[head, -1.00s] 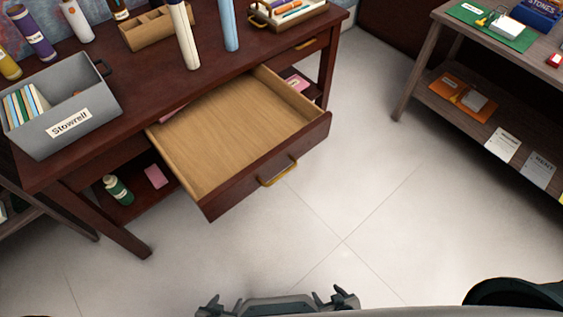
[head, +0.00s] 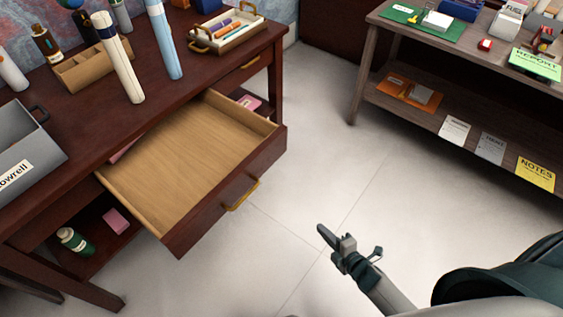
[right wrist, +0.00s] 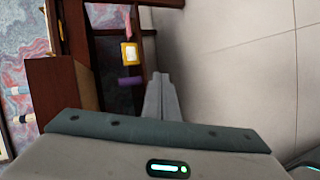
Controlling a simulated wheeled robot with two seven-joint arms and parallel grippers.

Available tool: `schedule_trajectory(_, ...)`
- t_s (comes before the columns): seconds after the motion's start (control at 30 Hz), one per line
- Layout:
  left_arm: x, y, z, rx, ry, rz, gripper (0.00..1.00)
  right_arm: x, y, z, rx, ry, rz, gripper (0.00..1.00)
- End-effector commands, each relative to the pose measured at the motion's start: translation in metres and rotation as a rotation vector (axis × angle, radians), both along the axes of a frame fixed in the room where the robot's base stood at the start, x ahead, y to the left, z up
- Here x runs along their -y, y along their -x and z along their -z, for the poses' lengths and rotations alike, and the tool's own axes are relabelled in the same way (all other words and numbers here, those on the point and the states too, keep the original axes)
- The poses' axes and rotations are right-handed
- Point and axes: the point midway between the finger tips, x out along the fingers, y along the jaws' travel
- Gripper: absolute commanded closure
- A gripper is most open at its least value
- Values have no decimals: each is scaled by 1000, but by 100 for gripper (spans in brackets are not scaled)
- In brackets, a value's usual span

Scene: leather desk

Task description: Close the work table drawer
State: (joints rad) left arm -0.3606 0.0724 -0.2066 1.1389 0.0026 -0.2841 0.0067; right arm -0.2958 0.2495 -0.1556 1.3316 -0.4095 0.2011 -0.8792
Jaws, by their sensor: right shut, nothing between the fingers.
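The work table (head: 150,85) is dark red-brown wood. Its drawer (head: 190,165) stands pulled well out, and its inside is bare light wood. A brass handle (head: 241,195) is on the drawer's dark front. My right gripper (head: 322,232) is in the head view, to the right of the handle and apart from it, over the floor. Its fingers are shut with nothing between them. In the right wrist view the shut fingers (right wrist: 160,92) point toward dark wood furniture, whose parts I cannot name surely. My left gripper is not in view.
A grey-brown shelf unit (head: 395,75) stands at the right with papers and boxes. On the work table are a grey bin (head: 40,150), rolled tubes (head: 120,65) and a tray (head: 235,35). The pale tiled floor (head: 330,160) between is clear.

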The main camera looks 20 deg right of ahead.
Motion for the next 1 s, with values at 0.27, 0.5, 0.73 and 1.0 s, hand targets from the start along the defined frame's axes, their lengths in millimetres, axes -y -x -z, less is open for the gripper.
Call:
schedule_trajectory(0.27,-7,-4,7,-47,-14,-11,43,6,-58,-124,528,744,-400,100)
schedule_trajectory(0.5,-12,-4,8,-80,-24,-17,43,-6,-67,-194,880,1257,-588,100)
schedule_trajectory(0.73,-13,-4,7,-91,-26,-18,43,-11,-66,-213,986,1414,-632,100)
schedule_trajectory(1.0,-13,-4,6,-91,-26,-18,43,-11,-66,-212,985,1414,-632,100)
